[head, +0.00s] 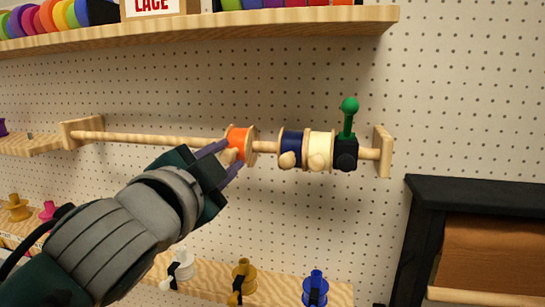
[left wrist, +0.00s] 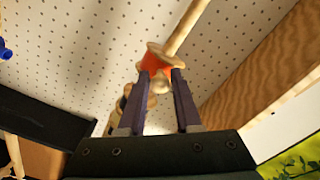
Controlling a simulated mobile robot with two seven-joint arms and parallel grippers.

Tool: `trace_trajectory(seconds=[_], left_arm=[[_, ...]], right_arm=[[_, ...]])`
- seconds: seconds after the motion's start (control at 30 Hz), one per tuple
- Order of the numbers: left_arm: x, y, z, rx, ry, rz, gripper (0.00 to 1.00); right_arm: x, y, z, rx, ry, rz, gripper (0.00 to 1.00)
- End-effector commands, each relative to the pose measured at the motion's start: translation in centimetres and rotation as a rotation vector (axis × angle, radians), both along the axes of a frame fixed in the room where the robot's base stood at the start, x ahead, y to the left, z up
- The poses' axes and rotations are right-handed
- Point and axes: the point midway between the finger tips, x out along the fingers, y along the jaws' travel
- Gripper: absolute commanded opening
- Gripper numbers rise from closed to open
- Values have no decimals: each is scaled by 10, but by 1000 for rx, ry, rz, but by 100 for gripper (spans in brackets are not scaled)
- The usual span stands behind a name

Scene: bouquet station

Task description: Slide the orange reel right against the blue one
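The orange reel (head: 238,140) sits on a wooden rod, with a pale round knob at its front. The dark blue reel (head: 291,143) is to its right, with bare rod between them. My left gripper (head: 236,153) is at the orange reel, its two purple fingers on either side of the knob. In the left wrist view the orange reel (left wrist: 156,65) shows at the fingertips (left wrist: 161,76). I cannot tell whether the fingers press on the knob. My right gripper is not in view.
A cream reel (head: 320,145) touches the blue reel's right side. A black block with a green handle (head: 348,120) stands beside it, before the rod's end bracket (head: 384,152). A shelf (head: 220,27) runs above; a lower shelf (head: 213,276) holds spools.

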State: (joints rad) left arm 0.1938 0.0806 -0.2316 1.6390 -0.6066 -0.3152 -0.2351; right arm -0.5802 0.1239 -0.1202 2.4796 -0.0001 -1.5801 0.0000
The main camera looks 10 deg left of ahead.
Motion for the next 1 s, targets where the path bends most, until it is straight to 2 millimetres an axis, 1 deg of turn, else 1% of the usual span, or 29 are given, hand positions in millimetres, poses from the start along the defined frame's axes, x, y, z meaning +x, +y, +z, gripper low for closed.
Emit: trace_trajectory(seconds=[0.03, 0.27, 1.0], left_arm=[[0, 0, 0, 0, 0, 0, 26], [0, 0, 0, 1, 0, 0, 0], [0, 0, 0, 1, 0, 0, 0]], right_arm=[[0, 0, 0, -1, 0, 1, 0], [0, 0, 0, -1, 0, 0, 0], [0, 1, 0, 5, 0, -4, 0]])
